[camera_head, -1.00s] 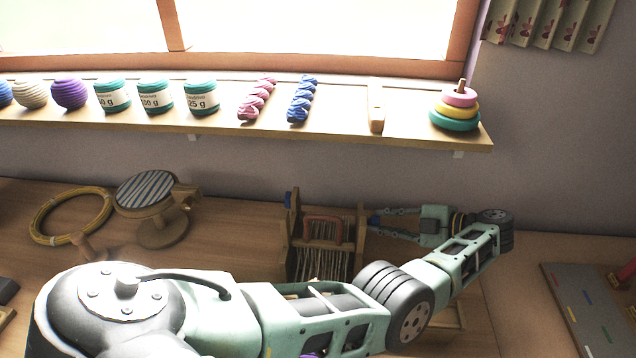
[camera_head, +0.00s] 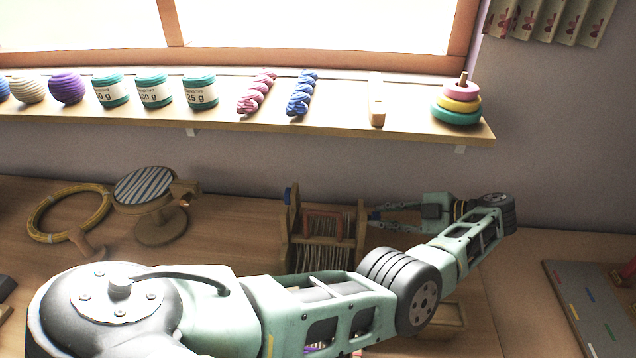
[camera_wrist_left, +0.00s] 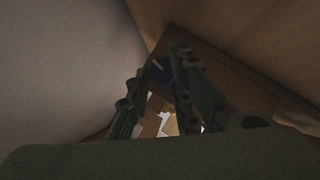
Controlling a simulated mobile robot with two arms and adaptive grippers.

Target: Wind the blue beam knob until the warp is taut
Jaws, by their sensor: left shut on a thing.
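The small wooden loom (camera_head: 324,238) stands on the table near the wall, with pale warp threads strung down its front. The blue beam knob (camera_head: 374,215) is at its right side, partly hidden by my fingers. It also shows dark blue in the left wrist view (camera_wrist_left: 160,71), between the fingertips. My left gripper (camera_head: 378,216) reaches in from the right and is shut on the knob. Whether the warp is taut or slack cannot be told at this size. My right gripper is not in view.
A yellow hoop (camera_head: 68,212) and a round stand with a striped top (camera_head: 145,188) lie left of the loom. A grey board (camera_head: 590,310) lies at the right. My left arm covers the front.

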